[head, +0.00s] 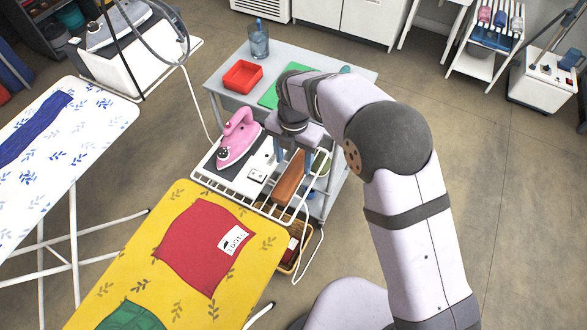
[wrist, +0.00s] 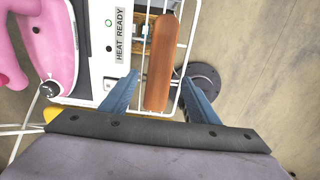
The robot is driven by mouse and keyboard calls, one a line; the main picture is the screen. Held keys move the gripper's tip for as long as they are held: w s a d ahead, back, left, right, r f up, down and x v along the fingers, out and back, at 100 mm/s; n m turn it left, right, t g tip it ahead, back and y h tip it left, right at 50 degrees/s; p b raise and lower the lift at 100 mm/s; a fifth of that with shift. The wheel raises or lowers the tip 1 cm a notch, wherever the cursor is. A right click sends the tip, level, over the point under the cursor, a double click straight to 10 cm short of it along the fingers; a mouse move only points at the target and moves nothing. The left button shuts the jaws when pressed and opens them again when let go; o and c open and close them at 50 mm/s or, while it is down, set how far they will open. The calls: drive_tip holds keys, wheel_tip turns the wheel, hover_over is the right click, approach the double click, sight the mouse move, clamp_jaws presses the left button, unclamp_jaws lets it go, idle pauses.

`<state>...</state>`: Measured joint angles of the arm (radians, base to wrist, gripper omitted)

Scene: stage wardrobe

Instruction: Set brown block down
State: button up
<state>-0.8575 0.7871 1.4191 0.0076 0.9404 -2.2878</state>
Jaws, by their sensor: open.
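The brown block (head: 289,178) is long with rounded ends. It appears to lie on the white wire rack (head: 279,212) at the end of the yellow ironing board, beside the iron's rest. In the wrist view the block (wrist: 159,62) lies lengthwise over the rack wires, between my two blue fingers. My gripper (head: 291,157) is open around the block, and in the wrist view my gripper (wrist: 161,77) has a visible gap on both sides of it. The head view does not clearly show the block's underside.
A pink iron (head: 238,138) stands on a panel left of the block; a "HEAT READY" label (wrist: 119,35) is beside it. Behind is a grey cart (head: 300,58) with a red tray (head: 242,76) and a green mat (head: 275,97). A red cloth (head: 203,245) lies on the yellow board (head: 170,222).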

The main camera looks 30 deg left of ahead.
sight(297, 172)
drive_tip(key=shift+r+b, duration=0.35)
drive_tip(key=shift+r, duration=2.5)
drive_tip(key=shift+w+d, duration=0.1)
drive_tip(key=w+d+r+m, duration=0.2)
drive_tip(key=d+m, duration=1.4)
drive_tip(key=d, duration=0.5)
drive_tip(key=s+d+f+m, duration=0.2)
drive_tip(key=s+d+m, duration=1)
drive_tip(key=d+m, duration=0.4)
drive_tip(key=m, duration=0.4)
drive_tip(key=shift+s+d+f, duration=0.35)
